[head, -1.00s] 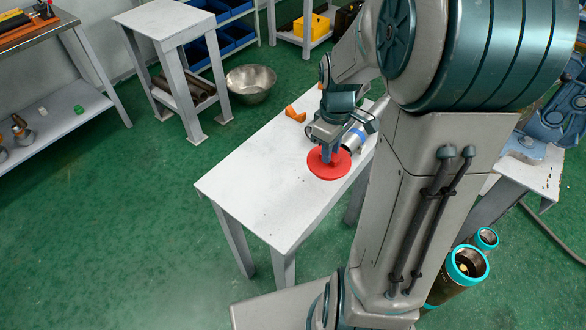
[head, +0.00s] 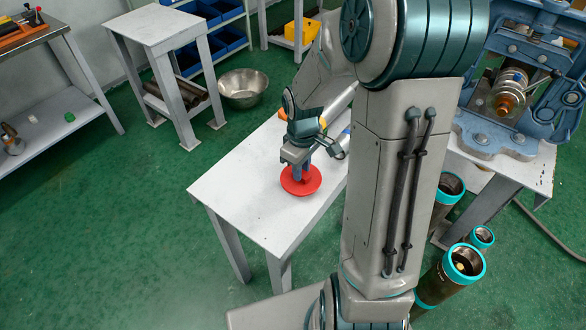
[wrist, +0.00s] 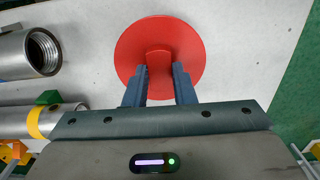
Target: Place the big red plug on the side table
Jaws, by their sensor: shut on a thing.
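The big red plug (head: 301,181) is a round red disc with a raised grip. It is at the white side table (head: 235,190), over its near middle part. My gripper (head: 301,176) points down with its fingers shut on the plug's grip. The wrist view shows the red disc (wrist: 160,40) flat below the two blue-grey fingers (wrist: 160,75), over the white top. I cannot tell whether the disc touches the table or hangs just above it.
A threaded metal pipe (wrist: 30,52) and another with a yellow band (wrist: 40,120) lie left of the plug in the wrist view. A blue vise (head: 520,90) stands at the right. Teal-rimmed pipes (head: 465,262) stand on the floor. The table's near left part is clear.

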